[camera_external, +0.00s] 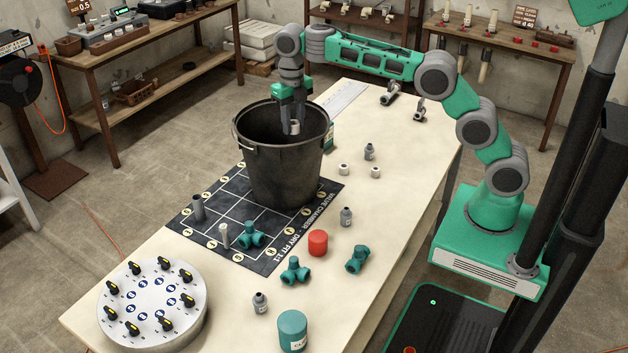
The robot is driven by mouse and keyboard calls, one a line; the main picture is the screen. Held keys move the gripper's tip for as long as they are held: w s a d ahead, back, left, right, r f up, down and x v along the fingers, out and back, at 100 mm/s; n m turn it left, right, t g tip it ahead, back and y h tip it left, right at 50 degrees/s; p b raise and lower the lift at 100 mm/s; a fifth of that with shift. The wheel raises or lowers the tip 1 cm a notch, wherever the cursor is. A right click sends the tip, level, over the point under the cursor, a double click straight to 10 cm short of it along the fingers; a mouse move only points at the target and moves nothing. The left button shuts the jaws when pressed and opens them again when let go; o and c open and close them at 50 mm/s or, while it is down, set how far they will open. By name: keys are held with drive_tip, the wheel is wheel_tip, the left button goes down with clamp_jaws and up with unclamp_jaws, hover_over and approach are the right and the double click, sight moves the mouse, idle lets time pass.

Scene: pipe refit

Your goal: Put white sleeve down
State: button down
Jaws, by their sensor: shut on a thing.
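My gripper (291,128) points down over the mouth of a large black bucket (283,175). It is shut on a white sleeve (295,126), a small pale ring seen between the fingertips. The fingertips and sleeve show against the bucket's inside, at or just below the rim level; the exact height is hard to tell. Two other small white ring-like pieces stand on the table to the right of the bucket, one nearer (344,169) and one farther right (375,172).
The bucket stands on a black gridded mat (215,215) on the pale table (400,170). Teal fittings (295,270), a red cylinder (318,242), grey bottles (346,216) and a teal can (292,330) stand in front. A round white knobbed disc (150,300) is at front left.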

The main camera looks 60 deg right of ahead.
drive_tip(key=shift+m, duration=0.8)
drive_tip(key=f, duration=0.1)
drive_tip(key=w+f, duration=0.1)
drive_tip(key=d+f+b, duration=0.1)
drive_tip(key=shift+w+f, duration=0.15)
drive_tip(key=shift+f, duration=0.2)
drive_tip(key=d+f+m+b, duration=0.1)
drive_tip(key=f, duration=0.5)
drive_tip(key=w+d+f+m+b, duration=0.1)
drive_tip(key=f, duration=0.6)
drive_tip(key=w+f+m, duration=0.1)
drive_tip(key=f, duration=0.6)
drive_tip(key=shift+w+d+f+m+b, duration=0.1)
drive_tip(key=shift+d+m+b, duration=0.3)
drive_tip(key=c, duration=1)
unclamp_jaws()
wheel_tip(320, 180, up, 12)
drive_tip(key=shift+r, duration=0.2)
drive_tip(key=shift+c, duration=0.3)
